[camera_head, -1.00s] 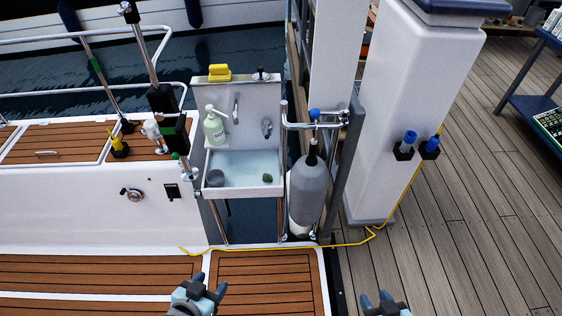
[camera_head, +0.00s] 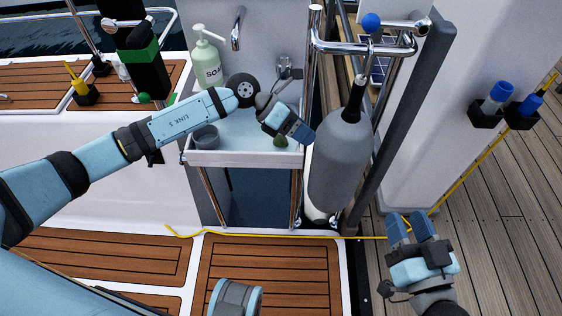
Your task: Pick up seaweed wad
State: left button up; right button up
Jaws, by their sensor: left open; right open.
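The seaweed wad (camera_head: 281,141) is a small dark green lump at the front right of the white sink basin (camera_head: 235,160). My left arm reaches in from the left across the sink. My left gripper (camera_head: 291,132) is open, with its blue fingers just above the wad, partly covering it from view. I cannot tell whether they touch. My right gripper (camera_head: 411,227) is open and empty, over the deck to the right, well away from the sink.
A grey cup (camera_head: 206,137) sits at the left in the basin, and a soap bottle (camera_head: 207,65) stands behind. A grey cylinder (camera_head: 340,165) and metal rail (camera_head: 368,48) stand close on the right. A yellow hose (camera_head: 300,236) runs along the deck.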

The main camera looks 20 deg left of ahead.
aim_at(281, 137)
pick_arm(q)
jog(key=w+a+f+m+t+y+b, duration=0.1)
jog(key=w+a+f+y+b, duration=0.1)
jog(key=w+a+y+b, duration=0.3)
jog(key=w+a+f+m+t+y, duration=0.1)
jog(key=w+a+f+y, duration=0.15)
jog(key=a, duration=0.45)
jog(key=shift+g, duration=0.3)
jog(key=b+x, duration=0.2)
jog(key=x, duration=0.5)
jog(key=shift+w+f, duration=0.2)
jog(key=shift+f, duration=0.1)
jog(key=shift+w+d+f, duration=0.1)
jog(key=shift+d+f, duration=0.15)
jog(key=shift+f, duration=0.2)
jog(key=b+x, duration=0.3)
jog(key=x, duration=0.2)
jog(key=shift+a, duration=0.1)
pick_arm(e)
notch_tip(281, 137, down, 9)
jog(key=a+g+y, duration=0.1)
jog(key=g, duration=0.1)
jog(key=shift+s+a+n, duration=0.25)
jog(key=shift+s+n, duration=0.05)
jog(key=shift+n, duration=0.1)
pick_arm(q)
jog(key=c, duration=1)
